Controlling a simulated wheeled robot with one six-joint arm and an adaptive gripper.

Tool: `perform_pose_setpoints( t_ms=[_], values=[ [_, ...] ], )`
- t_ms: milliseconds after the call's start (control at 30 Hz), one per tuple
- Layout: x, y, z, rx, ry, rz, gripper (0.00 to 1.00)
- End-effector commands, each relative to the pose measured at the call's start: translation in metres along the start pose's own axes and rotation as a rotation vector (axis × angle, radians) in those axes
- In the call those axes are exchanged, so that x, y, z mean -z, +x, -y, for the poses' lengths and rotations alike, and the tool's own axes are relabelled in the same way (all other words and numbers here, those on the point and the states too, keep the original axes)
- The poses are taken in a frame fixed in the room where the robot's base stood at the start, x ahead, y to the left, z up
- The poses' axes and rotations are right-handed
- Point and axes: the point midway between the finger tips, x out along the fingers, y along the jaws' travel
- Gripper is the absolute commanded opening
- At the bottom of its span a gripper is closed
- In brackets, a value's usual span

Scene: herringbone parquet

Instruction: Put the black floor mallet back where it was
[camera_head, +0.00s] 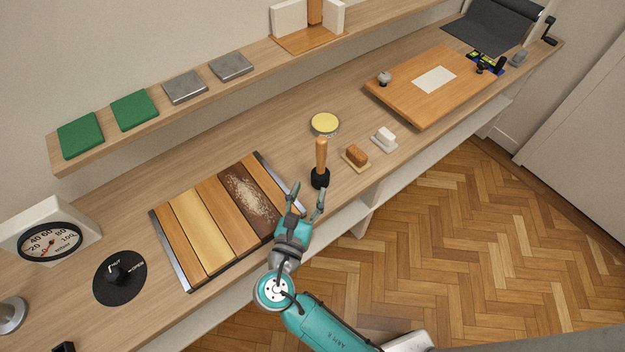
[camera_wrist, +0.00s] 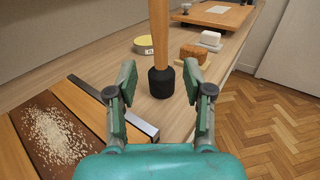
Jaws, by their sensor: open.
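The black floor mallet (camera_head: 320,178) stands upright on its black head on the workbench, with its wooden handle pointing up. It is just right of the board of wood planks. In the wrist view the mallet (camera_wrist: 161,82) stands ahead of my gripper, centred between the fingers. My gripper (camera_head: 307,197) is open and empty, its fingertips close to the mallet head on the near side. In the wrist view my gripper (camera_wrist: 160,80) shows both fingers spread, with the head beyond the tips. I cannot tell whether a finger touches it.
The plank board (camera_head: 212,215) with pale shavings lies left of the mallet. A yellow tin (camera_head: 324,124), a brown block (camera_head: 356,155) and a white block (camera_head: 384,138) sit close by on the right. A shelf (camera_head: 200,98) runs above the bench back.

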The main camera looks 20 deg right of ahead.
Motion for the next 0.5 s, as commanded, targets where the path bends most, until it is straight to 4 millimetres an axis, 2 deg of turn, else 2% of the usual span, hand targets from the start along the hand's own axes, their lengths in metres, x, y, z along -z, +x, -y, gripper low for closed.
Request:
perform_pose_setpoints(
  t_ms=[167,400,500],
  values=[
    [0.0000,-0.0087,0.0002,-0.001,0.000,0.000,0.51],
    [0.0005,-0.0092,0.0007,0.000,0.001,-0.001,0.51],
    [0.0077,-0.0087,0.0059,-0.015,0.020,-0.018,0.51]
  ],
)
